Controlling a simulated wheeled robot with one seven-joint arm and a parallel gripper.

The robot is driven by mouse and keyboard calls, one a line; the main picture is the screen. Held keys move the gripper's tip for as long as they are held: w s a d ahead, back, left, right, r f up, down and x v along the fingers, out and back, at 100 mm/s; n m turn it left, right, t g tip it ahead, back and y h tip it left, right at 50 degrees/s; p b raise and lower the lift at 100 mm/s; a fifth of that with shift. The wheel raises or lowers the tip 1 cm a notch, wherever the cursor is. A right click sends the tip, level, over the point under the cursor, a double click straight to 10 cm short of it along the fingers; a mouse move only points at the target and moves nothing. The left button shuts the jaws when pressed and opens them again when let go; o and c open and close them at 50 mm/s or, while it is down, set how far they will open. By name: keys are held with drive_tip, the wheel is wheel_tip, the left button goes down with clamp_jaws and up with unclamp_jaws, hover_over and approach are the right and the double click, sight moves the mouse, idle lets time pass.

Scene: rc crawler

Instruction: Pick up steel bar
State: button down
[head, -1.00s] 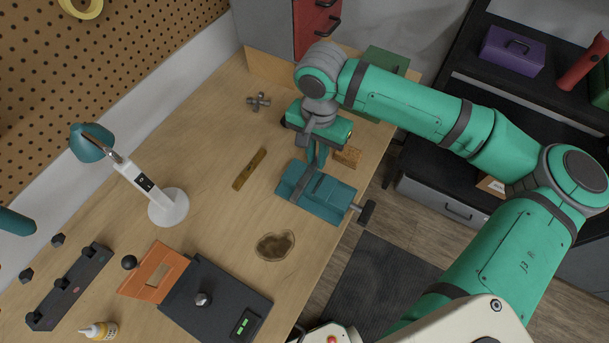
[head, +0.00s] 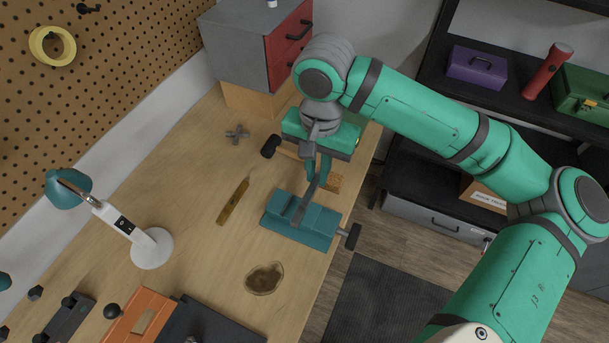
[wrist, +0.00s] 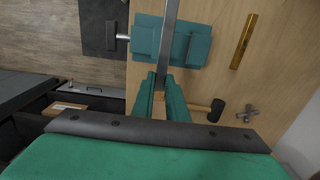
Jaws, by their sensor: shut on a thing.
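The steel bar (head: 307,201) is a thin grey strip running from my gripper down across the teal vise (head: 277,218) on the bench. In the wrist view the bar (wrist: 169,35) reaches from between my fingers across the vise (wrist: 195,46) to the top edge. My gripper (head: 318,176) is shut on the bar near one end, beside the vise; its teal fingers (wrist: 163,88) show on both sides of the bar in the wrist view. I cannot tell whether the bar rests in the vise jaws or is just above them.
A black-headed mallet (head: 270,146) lies behind my gripper, with a grey knob (head: 237,134) farther left. A brass strip (head: 233,201) lies left of the vise.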

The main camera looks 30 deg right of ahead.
drive_tip(key=s+d+r, duration=0.4)
drive_tip(key=s+d, duration=0.1)
drive_tip(key=s, duration=0.2)
drive_tip(key=shift+s+d+r, duration=0.15)
drive_tip(key=shift+s+r, duration=0.1)
drive_tip(key=shift+r, duration=0.05)
